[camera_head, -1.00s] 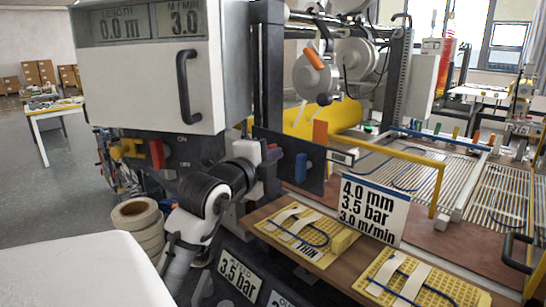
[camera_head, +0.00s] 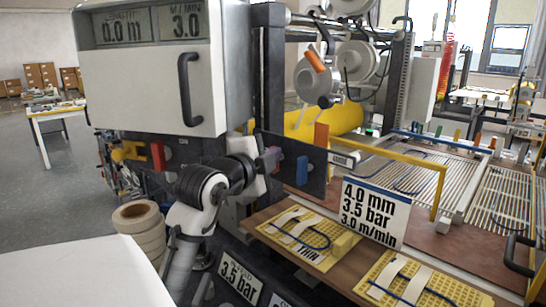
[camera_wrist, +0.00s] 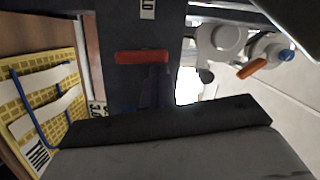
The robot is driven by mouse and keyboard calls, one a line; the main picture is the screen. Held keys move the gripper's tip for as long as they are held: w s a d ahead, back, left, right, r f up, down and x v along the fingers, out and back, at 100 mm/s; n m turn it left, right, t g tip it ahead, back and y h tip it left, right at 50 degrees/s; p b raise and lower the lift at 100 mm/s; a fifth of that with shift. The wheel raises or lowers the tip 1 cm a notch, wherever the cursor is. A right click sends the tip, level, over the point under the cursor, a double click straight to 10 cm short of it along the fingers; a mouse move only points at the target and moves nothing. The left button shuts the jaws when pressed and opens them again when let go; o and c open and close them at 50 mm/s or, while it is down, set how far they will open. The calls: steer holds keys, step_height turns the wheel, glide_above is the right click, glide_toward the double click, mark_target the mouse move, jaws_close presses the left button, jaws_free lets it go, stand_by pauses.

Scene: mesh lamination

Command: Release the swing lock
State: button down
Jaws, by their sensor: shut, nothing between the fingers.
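No part is labelled as the swing lock, so I cannot tell which one it is. A dark upright plate (camera_head: 322,178) stands at the machine's front, with a blue handle (camera_head: 302,170) on its face and an orange-red tab (camera_head: 321,134) at its top. My gripper (camera_head: 272,160) is shut and empty, just left of the blue handle. I cannot tell whether they touch. In the wrist view, a red bar (camera_wrist: 142,57) lies across a dark surface. The dark body of my gripper fills the bottom of that view, and its fingertips are not clear.
A white cabinet (camera_head: 150,75) with a black handle (camera_head: 187,90) overhangs my arm. A red lever (camera_head: 157,154) sits below it. Yellow boards (camera_head: 300,238) lie on a wooden shelf beside a sign (camera_head: 375,212). An orange-handled lever (camera_head: 314,60) is higher up.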

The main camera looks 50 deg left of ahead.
steer(key=shift+a+n, duration=0.2)
steer(key=shift+n, duration=0.4)
steer(key=shift+r, duration=0.1)
steer(key=shift+s+a+r+b, duration=0.15)
steer(key=shift+a+b, duration=0.25)
steer(key=shift+b, duration=0.4)
stand_by(2.2)
steer(key=shift+d+r, duration=0.1)
stand_by(0.6)
